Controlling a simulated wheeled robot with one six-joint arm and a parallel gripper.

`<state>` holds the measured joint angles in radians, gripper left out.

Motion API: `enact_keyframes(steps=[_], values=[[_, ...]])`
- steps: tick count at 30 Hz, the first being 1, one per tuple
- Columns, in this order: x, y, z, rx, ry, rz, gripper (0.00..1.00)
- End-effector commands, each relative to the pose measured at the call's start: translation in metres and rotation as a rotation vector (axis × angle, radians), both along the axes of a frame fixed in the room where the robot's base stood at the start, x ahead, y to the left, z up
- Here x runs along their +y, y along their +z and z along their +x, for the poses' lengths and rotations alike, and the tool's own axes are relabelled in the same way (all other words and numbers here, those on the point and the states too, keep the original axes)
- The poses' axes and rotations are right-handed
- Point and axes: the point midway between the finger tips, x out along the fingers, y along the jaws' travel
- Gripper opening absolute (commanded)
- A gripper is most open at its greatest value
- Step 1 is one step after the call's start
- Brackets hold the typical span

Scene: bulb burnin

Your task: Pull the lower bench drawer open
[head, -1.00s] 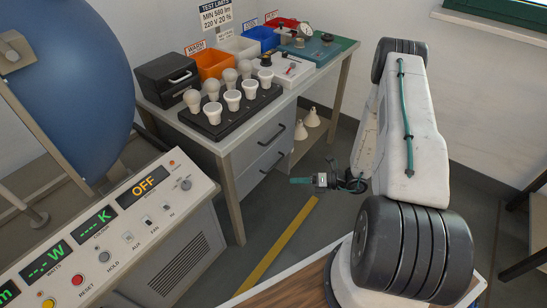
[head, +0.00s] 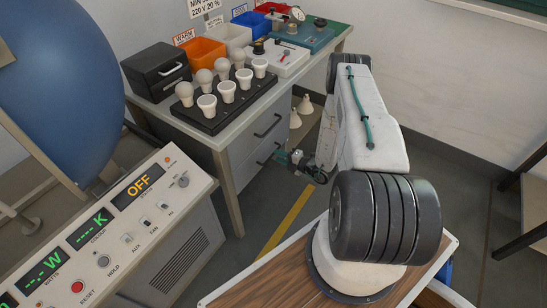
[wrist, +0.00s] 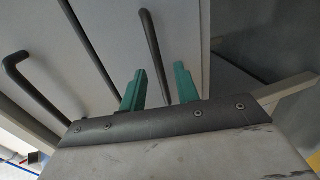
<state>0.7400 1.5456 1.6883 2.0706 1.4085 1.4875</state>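The lower bench drawer (head: 248,168) is the lower of two grey drawer fronts and looks shut. Its dark bar handle (head: 268,156) is partly behind my gripper (head: 284,158) in the head view. In the wrist view, this handle (wrist: 150,45) runs between the two green fingers of my gripper (wrist: 159,86). The fingers are apart, with visible space on either side of the bar. I cannot tell whether either finger touches it. The upper drawer handle (wrist: 35,80) shows at left in the wrist view, outside the fingers; it also shows in the head view (head: 268,126).
The bench top holds a black bulb tray (head: 232,103), a black box (head: 157,71), an orange bin (head: 201,56) and other items. A control console (head: 120,230) stands at front left. Open floor with a yellow stripe (head: 288,222) lies before the drawers.

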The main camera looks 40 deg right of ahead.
Motion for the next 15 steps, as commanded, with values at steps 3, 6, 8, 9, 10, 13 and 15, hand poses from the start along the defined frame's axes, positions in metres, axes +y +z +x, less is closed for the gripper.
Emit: enact_keyframes(steps=[3, 6, 8, 9, 10, 13, 15], values=[[0.005, -0.003, 0.014, -0.001, 0.003, -0.002, 0.31], [0.008, -0.004, 0.019, 0.0, 0.002, -0.001, 0.31], [0.008, -0.005, 0.021, 0.0, 0.001, -0.001, 0.31], [0.008, -0.005, 0.021, 0.0, 0.001, -0.001, 0.31], [0.008, -0.005, 0.021, 0.0, 0.001, -0.001, 0.31], [0.008, -0.005, 0.021, 0.0, 0.001, -0.001, 0.31], [0.009, -0.005, 0.021, 0.0, 0.001, -0.001, 0.29]])
